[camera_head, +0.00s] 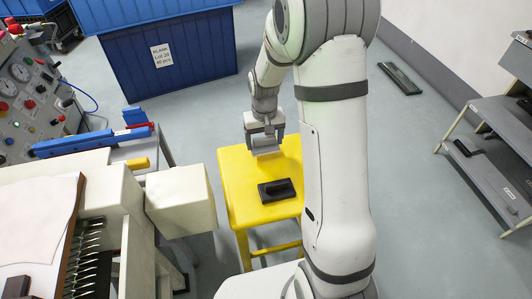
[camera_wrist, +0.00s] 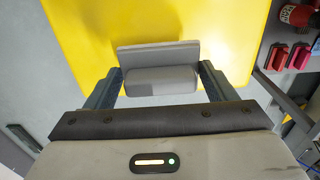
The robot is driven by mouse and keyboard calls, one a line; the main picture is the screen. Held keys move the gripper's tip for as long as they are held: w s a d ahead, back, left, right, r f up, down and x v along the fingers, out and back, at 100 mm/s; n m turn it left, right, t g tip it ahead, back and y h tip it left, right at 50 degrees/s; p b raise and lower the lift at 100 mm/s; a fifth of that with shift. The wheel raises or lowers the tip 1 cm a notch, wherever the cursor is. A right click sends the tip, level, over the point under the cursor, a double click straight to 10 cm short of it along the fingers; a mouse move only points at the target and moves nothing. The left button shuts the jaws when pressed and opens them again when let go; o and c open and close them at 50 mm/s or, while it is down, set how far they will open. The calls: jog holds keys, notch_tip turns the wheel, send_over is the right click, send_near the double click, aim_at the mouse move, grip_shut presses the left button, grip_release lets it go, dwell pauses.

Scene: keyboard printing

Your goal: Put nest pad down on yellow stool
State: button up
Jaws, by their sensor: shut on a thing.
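The yellow stool (camera_head: 236,178) stands in the middle of the head view; its seat fills much of the wrist view (camera_wrist: 85,30). My gripper (camera_head: 264,133) is over the far part of the seat. It is shut on a grey block with a flat flange, which I take for the nest pad (camera_head: 265,146). In the wrist view, the nest pad (camera_wrist: 160,80) sits between the two fingers of my gripper (camera_wrist: 160,72). A soft shadow lies on the seat near it. I cannot tell whether the pad touches the seat.
A black block with a raised grip (camera_head: 277,191) lies on the near part of the seat. A machine with a cream block (camera_head: 181,200) stands close to the stool's left. A blue crate (camera_head: 168,60) is behind, and a grey shelf (camera_head: 490,150) is at the right.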

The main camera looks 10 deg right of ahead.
aim_at(264, 145)
jog(key=shift+f+b, duration=0.55)
jog(key=shift+f, duration=1.4)
jog(key=shift+f, duration=0.15)
jog(key=o, duration=0.9)
notch_tip(264, 145, up, 12)
jog(key=p, duration=0.3)
jog(key=shift+t, duration=0.6)
jog(key=s+r, duration=0.3)
jog(key=s, duration=0.4)
jog(key=s+r, duration=0.2)
jog(key=s, duration=0.5)
jog(key=s+r, duration=0.3)
jog(key=s, duration=0.4)
jog(key=shift+s+d+r, duration=0.15)
jog(key=shift+s+r, duration=0.2)
